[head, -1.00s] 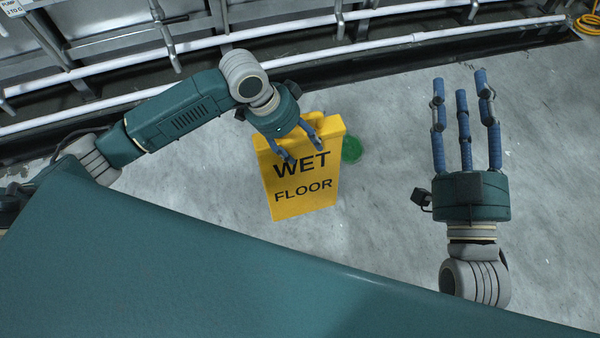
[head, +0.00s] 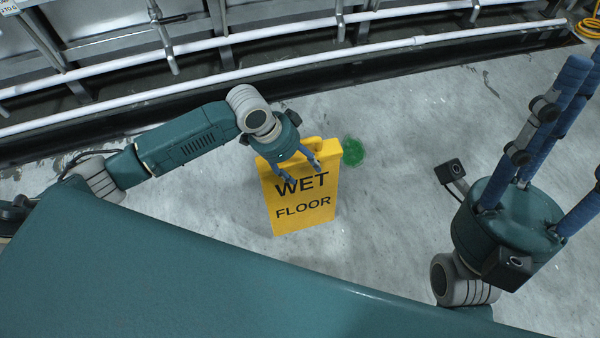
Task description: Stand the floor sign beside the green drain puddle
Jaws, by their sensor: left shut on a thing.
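The yellow floor sign (head: 303,208), lettered WET FLOOR, is upright in the middle of the head view. My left gripper (head: 300,172) is shut on its top edge, with blue fingers over the front face. I cannot tell whether the sign's foot touches the floor. The green drain puddle (head: 353,152) lies on the floor just right of the sign's top in the picture. My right gripper (head: 550,125) is at the right, empty, its blue fingers spread apart and pointing up and away from the sign.
White pipes (head: 240,75) and metal framing run along the back above a dark drain channel (head: 400,83). A yellow coiled hose (head: 588,27) is at the top right corner. The grey concrete floor (head: 400,210) between sign and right gripper is clear.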

